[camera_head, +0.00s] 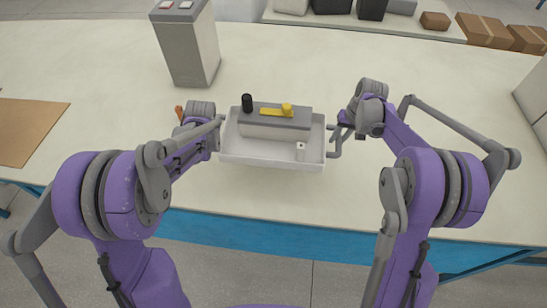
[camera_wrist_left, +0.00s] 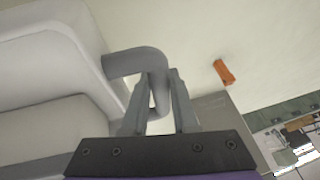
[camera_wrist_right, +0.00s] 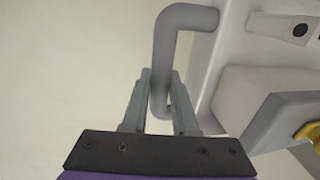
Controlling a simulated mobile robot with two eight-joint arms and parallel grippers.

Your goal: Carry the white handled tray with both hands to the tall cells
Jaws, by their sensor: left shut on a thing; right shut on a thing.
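The white tray (camera_head: 235,152) is in the middle of the head view, with a grey handle at each end. My left gripper (camera_wrist_left: 158,88) is shut on the left handle (camera_wrist_left: 135,60). My right gripper (camera_wrist_right: 160,88) is shut on the right handle (camera_wrist_right: 185,17). I cannot tell whether the tray touches the table. A tall grey cell block (camera_head: 190,50) stands behind the tray to the left.
An orange piece (camera_wrist_left: 224,72) lies beyond the left gripper. A brown mat (camera_head: 28,130) is at the far left of the pale table (camera_head: 290,60). Dark and brown boxes (camera_head: 435,21) line the back right. The table behind the tray is mostly clear.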

